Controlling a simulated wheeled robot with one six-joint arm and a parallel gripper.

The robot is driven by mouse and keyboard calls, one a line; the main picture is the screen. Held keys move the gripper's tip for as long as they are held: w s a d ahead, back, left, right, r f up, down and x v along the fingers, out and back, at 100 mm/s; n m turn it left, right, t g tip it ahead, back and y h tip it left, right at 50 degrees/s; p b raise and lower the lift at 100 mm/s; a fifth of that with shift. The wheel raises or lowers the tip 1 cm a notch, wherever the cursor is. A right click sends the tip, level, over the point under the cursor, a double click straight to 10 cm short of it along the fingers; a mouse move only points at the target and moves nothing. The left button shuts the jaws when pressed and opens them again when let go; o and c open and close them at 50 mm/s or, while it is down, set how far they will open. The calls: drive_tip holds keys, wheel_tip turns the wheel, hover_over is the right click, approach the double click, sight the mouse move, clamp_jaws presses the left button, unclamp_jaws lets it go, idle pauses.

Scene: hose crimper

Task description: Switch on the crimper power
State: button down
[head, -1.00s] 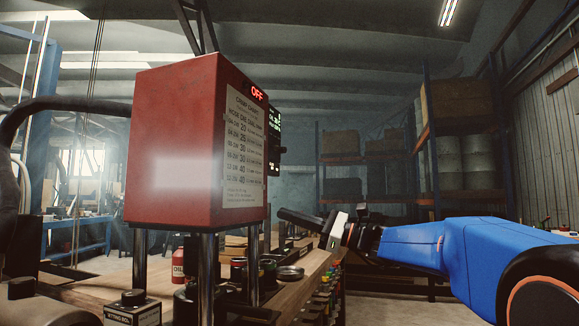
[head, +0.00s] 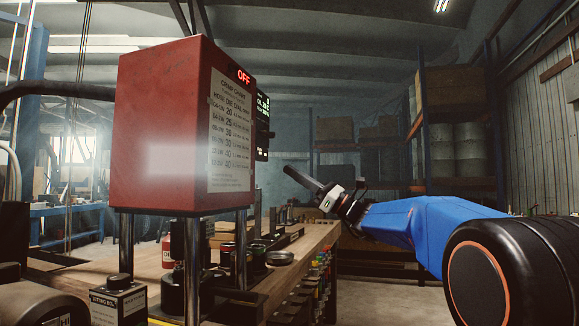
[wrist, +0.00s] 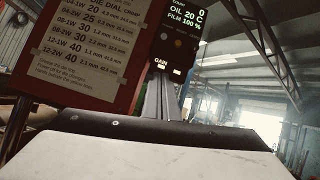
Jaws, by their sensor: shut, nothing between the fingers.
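The crimper's red box (head: 165,130) stands on metal posts at the left in the head view. Red letters on its top edge read OFF (head: 243,76). A white chart (head: 231,130) covers its right-hand face; it also shows in the wrist view (wrist: 85,45). A dark control panel (head: 262,125) sticks out beyond the chart. In the wrist view the panel (wrist: 182,35) shows OIL and FILM readings, small round controls and lit marks. Contact cannot be told.
A wooden workbench (head: 312,236) runs under the box, with cans, a tray (head: 279,257) and tools on it. A labelled box with a black knob (head: 118,300) stands at front left. Shelving (head: 455,150) stands at the back right.

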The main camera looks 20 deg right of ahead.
sight(264, 132)
drive_tip(key=x, duration=0.8)
drive_tip(key=shift+a+r, duration=0.3)
drive_tip(key=shift+s+d+r, duration=0.15)
drive_tip(key=shift+s+r, duration=0.05)
drive_tip(key=shift+r, duration=0.3)
drive_tip(key=shift+s+d+r, duration=0.1)
drive_tip(key=shift+s+r, duration=0.15)
drive_tip(key=shift+r, duration=0.3)
drive_tip(key=shift+s+d+r, duration=0.1)
drive_tip(key=shift+s+r, duration=0.1)
drive_tip(key=shift+r, duration=0.4)
drive_tip(key=shift+r, duration=0.1)
drive_tip(key=shift+d+h, duration=0.15)
drive_tip(key=shift+h, duration=0.15)
